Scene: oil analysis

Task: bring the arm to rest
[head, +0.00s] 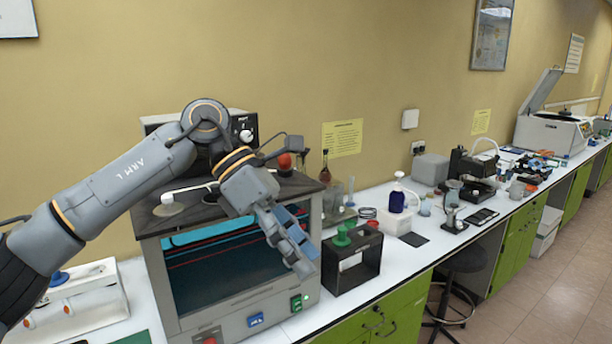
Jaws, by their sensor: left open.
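My left arm (130,172) comes in from the left, raised over the bench. My left gripper (303,250) points down and to the right, in front of the right part of a grey box-shaped machine (225,312) with a dark window. Its jaws are open, and I see nothing held between them. In this view the fingers overlap the machine's right front edge; I cannot tell how far apart they are. My right gripper is not in view.
A black rack (352,277) with a green-topped item (342,236) stands right of the machine, close to the gripper. A blue bottle (397,198) stands farther right. A white device (85,298) sits at left. A stool (462,262) stands by the green cabinets (403,312).

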